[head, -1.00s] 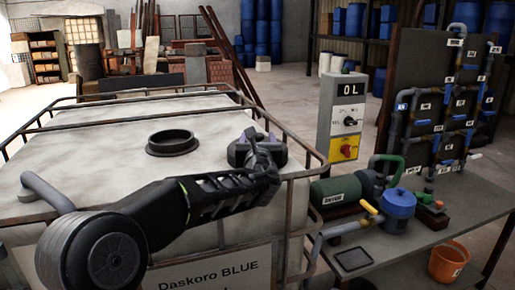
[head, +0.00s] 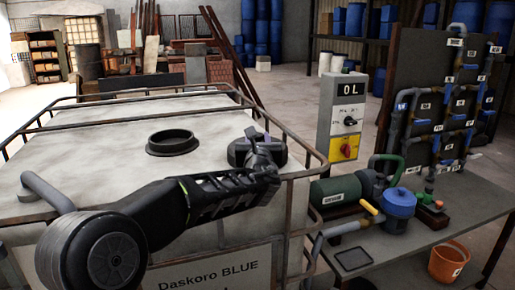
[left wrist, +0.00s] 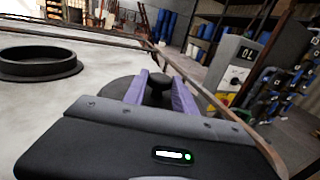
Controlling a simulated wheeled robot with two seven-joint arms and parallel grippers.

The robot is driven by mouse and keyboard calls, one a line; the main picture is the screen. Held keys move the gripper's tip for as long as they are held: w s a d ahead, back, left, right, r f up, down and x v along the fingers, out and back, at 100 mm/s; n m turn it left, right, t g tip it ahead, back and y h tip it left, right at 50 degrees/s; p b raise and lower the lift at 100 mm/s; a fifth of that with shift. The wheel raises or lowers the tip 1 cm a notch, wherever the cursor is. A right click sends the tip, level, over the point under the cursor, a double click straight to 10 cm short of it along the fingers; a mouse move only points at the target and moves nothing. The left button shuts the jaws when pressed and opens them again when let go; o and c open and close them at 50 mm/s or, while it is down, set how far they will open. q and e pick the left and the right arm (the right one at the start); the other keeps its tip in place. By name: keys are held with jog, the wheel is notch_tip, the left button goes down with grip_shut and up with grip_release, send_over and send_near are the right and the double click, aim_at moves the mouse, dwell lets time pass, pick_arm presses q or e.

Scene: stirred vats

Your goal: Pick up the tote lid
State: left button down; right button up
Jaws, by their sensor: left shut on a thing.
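The dark round tote lid (head: 238,152) is at the right part of the pale tote's top (head: 105,130), to the right of the raised black opening ring (head: 172,142). My left gripper (head: 257,142) is over the lid. In the left wrist view, its purple fingers (left wrist: 160,88) stand on both sides of the lid's dark knob and are shut on it. The lid's disc (left wrist: 116,89) shows below and left of the fingers. I cannot tell whether the lid touches the tote top. My right gripper is not in view.
A rusty pipe cage (head: 300,140) rims the tote. A grey control box (head: 341,118) stands just right of it. A bench (head: 405,245) holds a pump, a blue vessel (head: 398,205) and a pipe panel. The tote top left of the ring is clear.

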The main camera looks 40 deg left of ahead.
pick_arm(q)
jog(key=shift+r, duration=0.15)
jog(key=shift+r, duration=1.4)
jog(key=shift+s+d+r, duration=0.2)
jog(key=shift+r, duration=0.05)
jog(key=b+v, duration=0.4)
jog(key=v, duration=1.3)
jog(key=shift+s+d, duration=0.15)
jog(key=shift+s, duration=0.05)
jog(key=shift+r, duration=0.1)
